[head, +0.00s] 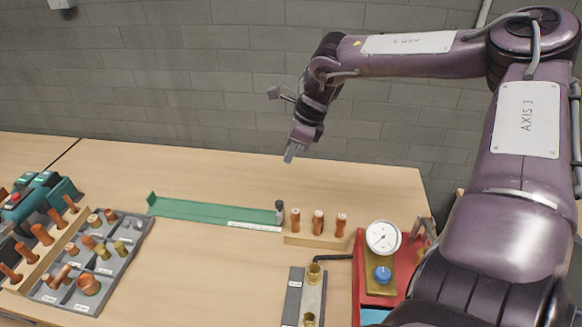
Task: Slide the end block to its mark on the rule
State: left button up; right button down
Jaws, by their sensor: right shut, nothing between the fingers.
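The rule is a long green strip (205,210) lying on the table, with an upright green stop at its left end and a white label along its front right edge. My left gripper is not in view.
Several copper fittings (318,222) stand on a wooden block just right of the end block. A grey compartment tray (128,237) with fittings is at left. A gauge (382,237) on a red base stands at right. The table's middle is clear; a brick wall is behind.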

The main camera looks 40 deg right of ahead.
jog(key=b, duration=1)
send_near(280, 211)
jog(key=w, duration=0.1)
jog(key=f+b, duration=0.1)
jog(key=f, duration=0.1)
jog(key=f+b, duration=0.2)
jog(key=f, duration=0.1)
jog(key=f+b, duration=0.1)
jog(key=f, duration=0.2)
jog(key=shift+d+b, duration=0.35)
jog(key=shift+d, duration=0.05)
jog(key=shift+w+a, duration=0.1)
jog(key=shift+w, duration=0.05)
